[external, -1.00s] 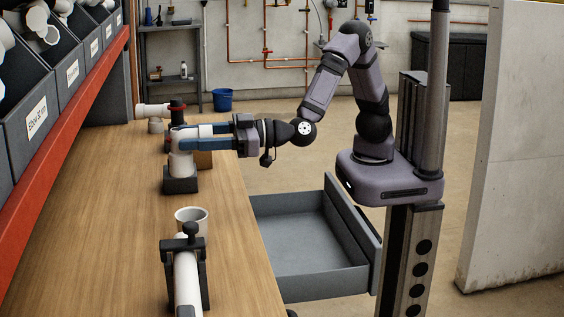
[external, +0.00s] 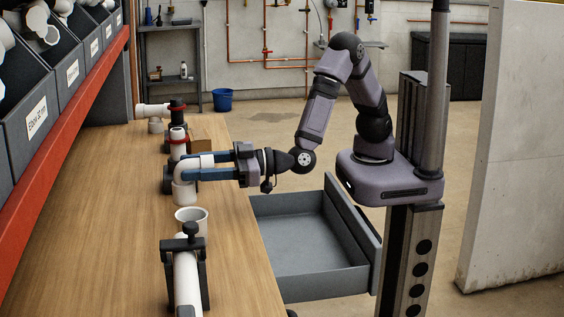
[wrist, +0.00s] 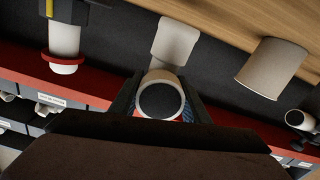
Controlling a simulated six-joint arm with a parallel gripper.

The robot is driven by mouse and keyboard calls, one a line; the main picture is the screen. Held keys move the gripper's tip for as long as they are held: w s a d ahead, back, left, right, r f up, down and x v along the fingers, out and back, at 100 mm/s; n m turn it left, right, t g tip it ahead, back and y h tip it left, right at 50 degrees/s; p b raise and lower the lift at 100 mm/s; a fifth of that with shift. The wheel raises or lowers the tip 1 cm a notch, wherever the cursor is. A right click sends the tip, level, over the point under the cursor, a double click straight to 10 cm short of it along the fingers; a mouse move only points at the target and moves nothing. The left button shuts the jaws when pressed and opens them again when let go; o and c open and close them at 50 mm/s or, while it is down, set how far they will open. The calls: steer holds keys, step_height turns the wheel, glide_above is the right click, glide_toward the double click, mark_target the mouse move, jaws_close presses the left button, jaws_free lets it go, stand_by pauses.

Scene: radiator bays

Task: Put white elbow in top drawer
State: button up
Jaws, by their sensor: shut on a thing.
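The white elbow (external: 184,193) is between the blue fingers of my gripper (external: 180,170), over the workbench, in the external view. One end points down; whether it touches the bench I cannot tell. In the wrist view the elbow (wrist: 174,42) shows between the fingers, with a round dark opening facing the camera. My gripper is shut on it; the fingers hide part of it. The top drawer (external: 312,245) is pulled open at the bench's right side, below and right of my gripper. Its visible floor is empty.
A white cup-like fitting (external: 191,216) and a clamped white pipe (external: 186,280) stand in front of the elbow. A red-ringed white pipe (external: 178,145) and a brown block (external: 201,146) stand behind. Labelled bins (external: 35,115) line the left. The bench's front left is clear.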

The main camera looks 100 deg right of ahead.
steer(key=shift+f, duration=1.45)
steer(key=shift+f, duration=0.2)
steer(key=o, duration=1.2)
steer(key=shift+r, duration=0.2)
steer(key=s+b, duration=0.2)
steer(key=s, duration=0.8)
steer(key=shift+s, duration=0.3)
steer(key=shift+o, duration=0.4)
steer(key=shift+s, duration=0.7)
